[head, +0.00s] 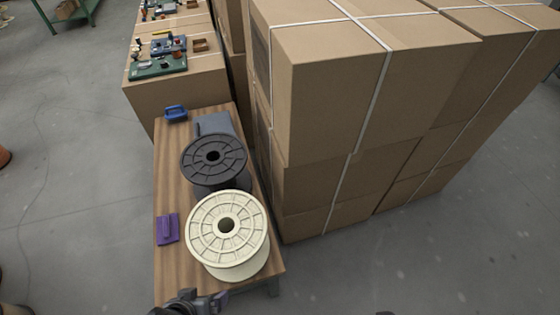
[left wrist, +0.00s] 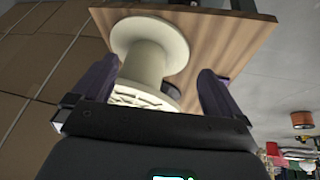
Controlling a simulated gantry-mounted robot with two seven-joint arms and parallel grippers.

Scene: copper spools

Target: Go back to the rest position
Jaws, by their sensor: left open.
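My left gripper (head: 190,301) is at the bottom of the head view, by the near end of the wooden table (head: 172,275). In the left wrist view its two fingers (left wrist: 160,70) are spread apart. The cream spool (head: 205,222) stands upright on the table just beyond it. The spool also shows between the fingers in the left wrist view (left wrist: 145,62), with no grip on it visible. A dark grey spool (head: 200,172) stands behind the cream one. My right gripper is not in view.
Tall strapped cardboard boxes (head: 340,90) stand close along the table's right side. A purple object (head: 167,229) and a blue object (head: 176,113) lie on the table. A grey block (head: 215,124) is behind the dark spool. The floor at left is mostly clear.

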